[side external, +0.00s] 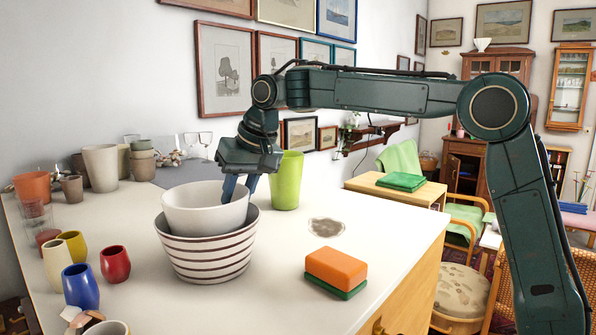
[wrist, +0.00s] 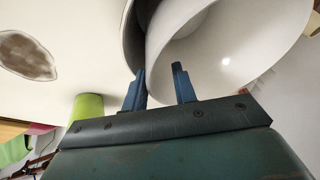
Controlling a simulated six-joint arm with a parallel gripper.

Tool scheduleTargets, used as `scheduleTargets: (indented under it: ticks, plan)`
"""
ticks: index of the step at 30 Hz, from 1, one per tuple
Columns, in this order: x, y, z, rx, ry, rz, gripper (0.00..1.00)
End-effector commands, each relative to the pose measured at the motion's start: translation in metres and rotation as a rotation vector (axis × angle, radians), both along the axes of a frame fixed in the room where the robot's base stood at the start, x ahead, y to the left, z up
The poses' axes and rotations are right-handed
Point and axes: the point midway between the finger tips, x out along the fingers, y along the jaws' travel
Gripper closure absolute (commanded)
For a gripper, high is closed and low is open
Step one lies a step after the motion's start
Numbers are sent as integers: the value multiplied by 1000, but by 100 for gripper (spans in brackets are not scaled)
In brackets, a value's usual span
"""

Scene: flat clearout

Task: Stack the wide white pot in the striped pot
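The wide white pot (side external: 200,215) sits inside the striped pot (side external: 208,259), upright, with its upper part above the striped rim. In the wrist view the white pot (wrist: 235,60) shows its pale inside, and part of the striped pot (wrist: 130,40) shows beside it. My gripper (side external: 238,188) points down at the white pot's back right rim. In the wrist view my gripper's blue fingers (wrist: 159,72) are apart, one on each side of the white pot's wall, with a gap between them. The pots' contact inside is hidden.
A green cup (side external: 286,182) stands just right of my gripper. Red (side external: 115,264), blue (side external: 81,287) and yellow (side external: 57,265) cups stand left. The counter's front middle is clear.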

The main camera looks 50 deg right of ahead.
Motion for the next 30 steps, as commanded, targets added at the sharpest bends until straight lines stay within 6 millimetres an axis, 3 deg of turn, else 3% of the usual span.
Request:
scheduleTargets:
  ticks: [21,30]
  plan:
    - [-40,-7,97,0,-3,1,72]
    - [-48,-8,115,0,-1,1,72]
